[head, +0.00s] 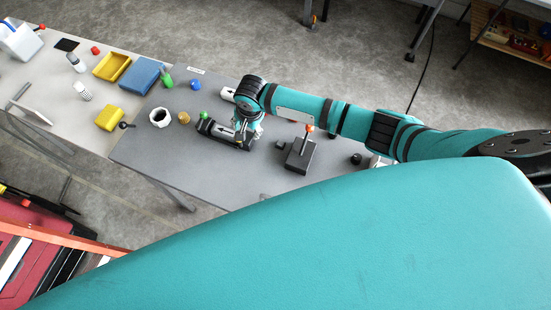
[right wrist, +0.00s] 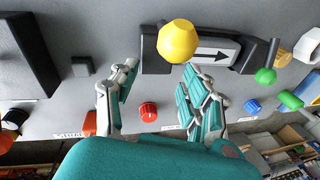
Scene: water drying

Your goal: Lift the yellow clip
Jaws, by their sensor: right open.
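No contact is visible. In the head view my right gripper (head: 246,128) points down over the right end of the same device (head: 221,131) and hides the yellow piece. My left gripper is in neither view.
A red knob (right wrist: 148,111) lies between the fingers in the wrist view. A lever box (head: 300,153) stands right of my gripper in the head view.

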